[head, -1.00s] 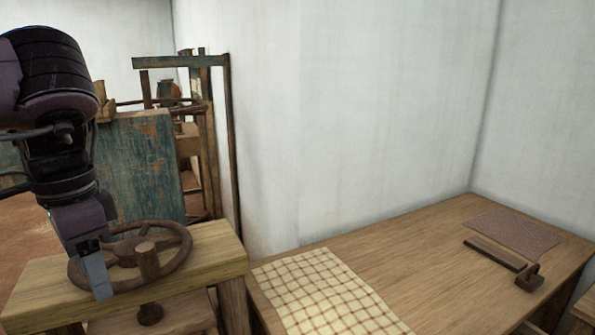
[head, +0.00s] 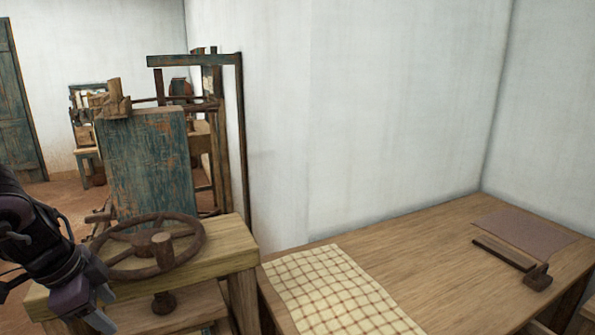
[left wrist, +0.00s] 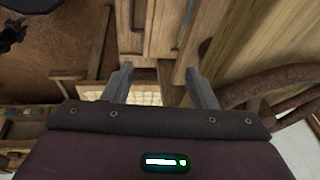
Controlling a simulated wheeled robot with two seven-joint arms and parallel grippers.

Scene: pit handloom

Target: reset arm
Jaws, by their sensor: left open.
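My left gripper (head: 103,308) is at the lower left of the head view, in front of and below the wooden wheel (head: 150,246) on its stand. In the left wrist view its two grey fingers (left wrist: 164,88) stand apart with nothing held between them. Wooden beams and a small pale woven patch show beyond the fingers. My right gripper is not in view.
The wheel's wooden stand (head: 240,262) is close to my left arm. A table (head: 400,262) at the right carries a checked cloth (head: 330,290), a reddish mat (head: 522,235) and a wooden bar (head: 503,253). A worn blue-green panel (head: 150,170) stands behind the wheel.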

